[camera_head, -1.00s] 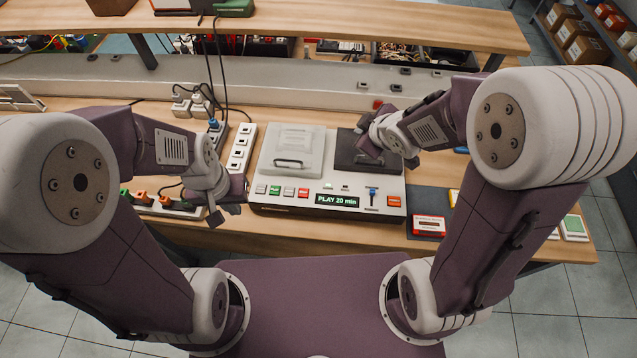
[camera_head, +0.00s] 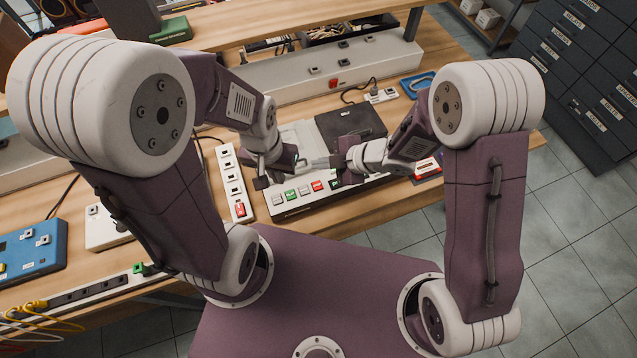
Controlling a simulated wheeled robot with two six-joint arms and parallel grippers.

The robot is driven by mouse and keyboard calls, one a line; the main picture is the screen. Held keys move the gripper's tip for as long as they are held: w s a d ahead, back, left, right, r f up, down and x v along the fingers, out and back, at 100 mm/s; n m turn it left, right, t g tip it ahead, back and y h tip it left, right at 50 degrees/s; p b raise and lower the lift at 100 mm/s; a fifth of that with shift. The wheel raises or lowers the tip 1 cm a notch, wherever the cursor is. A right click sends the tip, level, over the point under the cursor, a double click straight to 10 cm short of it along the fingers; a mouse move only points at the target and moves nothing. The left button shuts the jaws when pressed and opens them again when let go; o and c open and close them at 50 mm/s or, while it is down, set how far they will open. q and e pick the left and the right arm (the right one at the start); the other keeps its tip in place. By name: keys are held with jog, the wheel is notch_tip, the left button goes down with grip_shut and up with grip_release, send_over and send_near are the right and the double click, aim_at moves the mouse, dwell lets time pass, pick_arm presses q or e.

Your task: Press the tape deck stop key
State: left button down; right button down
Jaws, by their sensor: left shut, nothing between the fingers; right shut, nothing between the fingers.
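The tape deck (camera_head: 300,205) lies on the bench, pale grey, with a light lid (camera_head: 296,133) at left and a dark lid (camera_head: 350,128) at right. My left gripper (camera_head: 276,172) is shut and empty, over the deck behind the keys. My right gripper (camera_head: 325,163) is shut and empty, pointing left above the deck, and hides most of the display. I cannot tell whether either touches the deck.
A white power strip (camera_head: 231,180) lies left of the deck. A blue box (camera_head: 30,248) and yellow cables (camera_head: 40,325) are at the bench's left. A red-and-white cassette (camera_head: 427,167) lies right of the deck. A raised shelf (camera_head: 290,30) runs behind.

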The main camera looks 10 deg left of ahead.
aim_at(320, 187)
pick_arm(q)
jog(key=shift+d, duration=0.2)
pick_arm(e)
jog(key=shift+d, duration=0.15)
pick_arm(q)
jog(key=shift+a, duration=0.1)
